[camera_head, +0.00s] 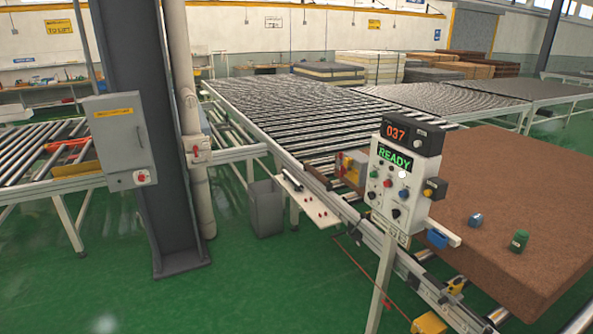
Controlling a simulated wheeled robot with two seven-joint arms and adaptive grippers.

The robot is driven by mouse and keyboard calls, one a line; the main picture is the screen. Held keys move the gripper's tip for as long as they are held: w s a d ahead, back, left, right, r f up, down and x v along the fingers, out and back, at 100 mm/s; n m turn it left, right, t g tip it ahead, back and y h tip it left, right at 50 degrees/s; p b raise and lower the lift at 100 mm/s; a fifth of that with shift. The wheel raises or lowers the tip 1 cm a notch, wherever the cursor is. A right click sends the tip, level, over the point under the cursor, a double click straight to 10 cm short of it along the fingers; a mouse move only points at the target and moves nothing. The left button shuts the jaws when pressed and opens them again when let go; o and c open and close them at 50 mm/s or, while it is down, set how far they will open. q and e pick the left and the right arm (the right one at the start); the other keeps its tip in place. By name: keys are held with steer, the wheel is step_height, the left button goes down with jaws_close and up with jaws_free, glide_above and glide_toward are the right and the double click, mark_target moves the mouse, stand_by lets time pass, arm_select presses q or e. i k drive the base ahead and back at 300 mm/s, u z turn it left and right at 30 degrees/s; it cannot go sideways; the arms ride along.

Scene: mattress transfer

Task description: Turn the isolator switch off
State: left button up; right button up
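A grey electrical cabinet (118,140) with a yellow label is mounted by the dark steel column. A small red rotary switch (141,177) on a pale plate sits at its lower right; it looks like the isolator switch, but its handle position is too small to read. A control panel (400,178) on a post has knobs and buttons, a display reading "037" and a green "READY". A yellow and black switch box (434,189) is on the panel's right side. Neither of my grippers is in view.
A dark column (150,120) and a pale pipe with a red fitting (197,155) stand right of the cabinet. Roller conveyors (290,110) run behind. A brown mattress block (500,200) lies at the right. A grey bin (266,208) stands on the green floor, which is clear at front left.

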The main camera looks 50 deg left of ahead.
mark_target(343, 170)
steer(key=u, duration=2.15)
steer(key=i, duration=1)
steer(key=u, duration=0.75)
steer(key=i, duration=1.1)
steer(key=z, duration=0.9)
steer(key=i, duration=0.9)
steer(key=z, duration=0.75)
